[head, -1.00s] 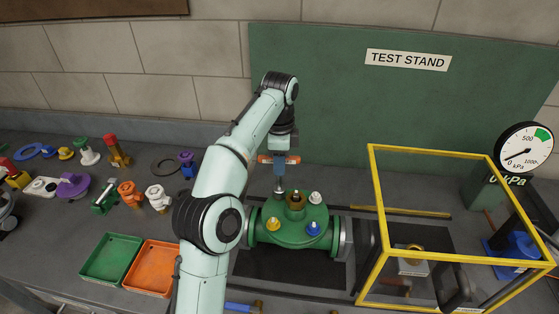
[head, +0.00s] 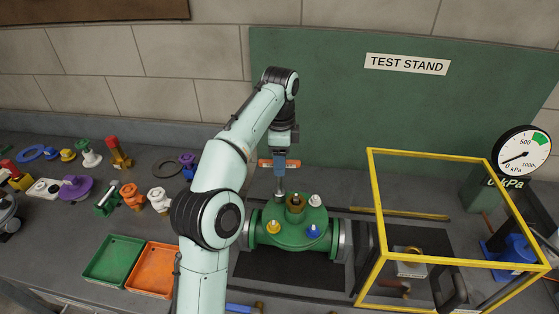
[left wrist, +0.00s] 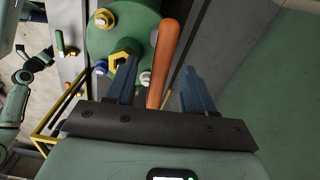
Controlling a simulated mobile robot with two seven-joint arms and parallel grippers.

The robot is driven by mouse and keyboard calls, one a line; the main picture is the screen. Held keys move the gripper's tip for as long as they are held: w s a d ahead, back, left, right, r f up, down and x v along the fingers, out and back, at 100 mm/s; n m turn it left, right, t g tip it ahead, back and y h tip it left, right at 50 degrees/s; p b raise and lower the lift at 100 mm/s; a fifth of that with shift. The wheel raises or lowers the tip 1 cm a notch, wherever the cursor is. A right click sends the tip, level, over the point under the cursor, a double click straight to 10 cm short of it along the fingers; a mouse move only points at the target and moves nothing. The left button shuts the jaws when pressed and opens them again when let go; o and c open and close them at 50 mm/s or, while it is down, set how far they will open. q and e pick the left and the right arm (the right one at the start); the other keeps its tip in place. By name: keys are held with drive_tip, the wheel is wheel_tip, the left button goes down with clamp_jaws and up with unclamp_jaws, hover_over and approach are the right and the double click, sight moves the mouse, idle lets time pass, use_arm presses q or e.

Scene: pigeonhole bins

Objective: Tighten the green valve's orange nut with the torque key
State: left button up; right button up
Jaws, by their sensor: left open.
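The torque key has an orange handle (left wrist: 166,55) and a metal shaft (head: 280,186) pointing down at the valve's back left nut position. The key's tip and any orange nut there are hidden. My left gripper (head: 281,172) is open, its blue fingers on either side of the handle, with gaps in the left wrist view. My right gripper (left wrist: 35,62) is small in that view.
A yellow frame guard (head: 378,205) stands right of the valve, beside a pressure gauge (head: 522,150) reading near 0. Green (head: 90,268) and orange (head: 135,285) trays lie front left. Several coloured valves and parts fill the bench's left side. A green panel (head: 400,120) stands behind.

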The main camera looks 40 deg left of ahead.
use_arm(q)
drive_tip(key=shift+s+r+m, duration=0.15)
drive_tip(key=shift+s+m, duration=0.05)
drive_tip(key=shift+m, duration=0.1)
drive_tip(key=shift+w+f, duration=0.25)
drive_tip(key=shift+f, duration=0.05)
drive_tip(key=shift+s+f, duration=0.2)
drive_tip(key=shift+f, duration=0.4)
drive_tip(key=shift+f+b, duration=0.35)
drive_tip(key=shift+f, duration=0.15)
use_arm(e)
drive_tip(key=shift+s+f, duration=0.35)
drive_tip(key=shift+s, duration=0.1)
